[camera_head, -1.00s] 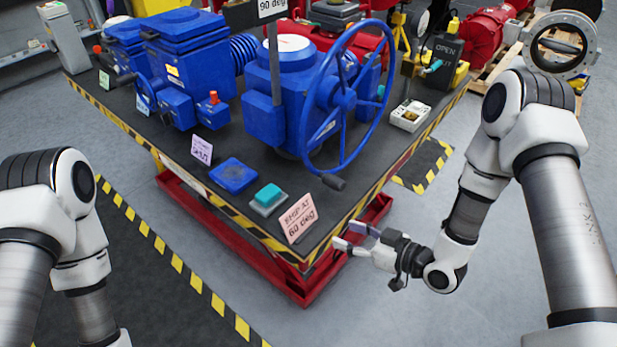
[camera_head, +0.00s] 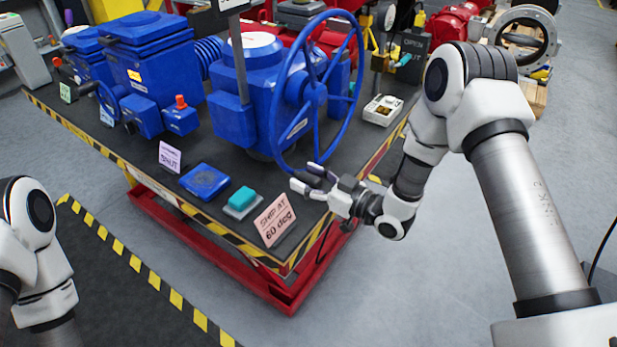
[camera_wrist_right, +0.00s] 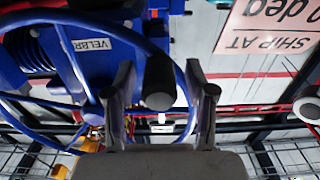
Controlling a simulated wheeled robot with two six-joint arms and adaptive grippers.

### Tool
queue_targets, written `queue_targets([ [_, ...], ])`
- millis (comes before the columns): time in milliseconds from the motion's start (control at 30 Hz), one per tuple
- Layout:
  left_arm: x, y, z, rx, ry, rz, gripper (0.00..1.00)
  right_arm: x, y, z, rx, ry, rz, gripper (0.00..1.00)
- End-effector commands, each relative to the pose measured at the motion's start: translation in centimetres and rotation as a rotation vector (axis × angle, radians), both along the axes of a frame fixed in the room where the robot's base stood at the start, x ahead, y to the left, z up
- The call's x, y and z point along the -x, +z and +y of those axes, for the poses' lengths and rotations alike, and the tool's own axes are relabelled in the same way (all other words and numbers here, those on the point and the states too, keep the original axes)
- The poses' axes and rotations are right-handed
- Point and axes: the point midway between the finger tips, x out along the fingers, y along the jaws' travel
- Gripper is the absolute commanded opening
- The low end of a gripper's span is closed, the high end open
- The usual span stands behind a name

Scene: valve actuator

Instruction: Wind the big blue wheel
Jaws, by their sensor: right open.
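The big blue wheel (camera_head: 285,98) stands upright on the front of the blue valve actuator (camera_head: 243,85). A black crank handle sticks out from the wheel's lower rim. My right gripper (camera_head: 305,178) is open at this handle, low on the wheel's right front side. In the right wrist view the black handle (camera_wrist_right: 158,84) appears between the two open fingers, with a gap on each side. The wheel's blue rim (camera_wrist_right: 25,20) passes behind the fingers there. In the head view the fingers partly hide the handle. My left arm shows at the lower left, but its gripper is out of view.
A teal button box (camera_head: 242,200), a blue pad (camera_head: 205,181) and a "SHIP AT 60 deg" card (camera_head: 274,221) stand near the table's front corner. A white device (camera_head: 383,110) sits right of the wheel.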

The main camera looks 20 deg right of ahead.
Motion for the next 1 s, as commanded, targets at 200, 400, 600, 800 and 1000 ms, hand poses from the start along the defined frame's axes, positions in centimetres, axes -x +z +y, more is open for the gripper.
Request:
queue_targets([
  [200,0.0,0.0,0.0,0.0,0.0,0.0,0.0,0.0,0.0,0.0,0.001,0.0,0.001,0.0],
  [400,0.0,0.0,0.0,0.0,0.0,0.0,0.0,0.0,0.1,0.0,-0.002,0.0,0.002,0.0],
  [600,0.0,0.4,0.0,0.0,0.0,0.0,0.0,0.3,0.6,0.4,-0.03,0.001,0.023,0.0],
  [800,0.0,1.2,0.0,0.0,0.0,0.0,0.0,1.0,2.2,1.3,-0.105,0.001,0.082,0.0],
  [1000,0.0,2.7,0.0,0.0,0.0,0.0,0.0,2.0,4.9,2.5,-0.229,0.001,0.178,0.0],
])
